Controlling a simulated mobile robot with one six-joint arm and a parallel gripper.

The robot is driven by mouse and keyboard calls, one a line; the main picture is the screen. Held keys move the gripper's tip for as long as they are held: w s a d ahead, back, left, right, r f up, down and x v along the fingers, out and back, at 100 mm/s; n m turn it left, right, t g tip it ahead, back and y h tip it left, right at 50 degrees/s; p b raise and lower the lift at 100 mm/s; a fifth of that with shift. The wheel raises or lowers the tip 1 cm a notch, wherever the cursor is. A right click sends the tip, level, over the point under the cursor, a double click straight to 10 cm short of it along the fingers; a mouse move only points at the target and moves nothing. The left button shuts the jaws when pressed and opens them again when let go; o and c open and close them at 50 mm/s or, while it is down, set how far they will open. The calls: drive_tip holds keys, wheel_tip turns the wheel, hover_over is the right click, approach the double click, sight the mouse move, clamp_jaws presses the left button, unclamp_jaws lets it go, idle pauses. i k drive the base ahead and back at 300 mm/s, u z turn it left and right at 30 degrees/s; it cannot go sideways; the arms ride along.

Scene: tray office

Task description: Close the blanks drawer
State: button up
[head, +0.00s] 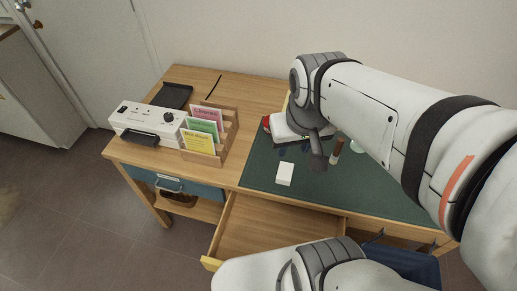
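A wooden drawer (275,225) is pulled out from the front of the desk, under the green mat. Its inside looks bare where I can see it, and a yellow edge (212,263) shows at its front left corner. My arm links hide most of its front, and I can read no label there. A second drawer, blue with a small label and a metal handle (165,183), sits shut at the left. My gripper (301,154) seems to be the dark end piece over the mat, partly hidden by my arm; its fingers are not clear.
On the green mat (258,170) lie a white block (285,174) and a brown upright piece (336,152). A card rack (222,150), a white switch box (150,118) and a black tray (172,95) stand at the left. A dark blue bin (410,262) is below right.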

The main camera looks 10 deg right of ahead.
sight(248, 225)
drive_tip(key=z, duration=0.55)
drive_tip(key=k, duration=0.95)
drive_tip(key=u, duration=1.6)
drive_tip(key=i, duration=0.15)
drive_tip(key=z, duration=0.2)
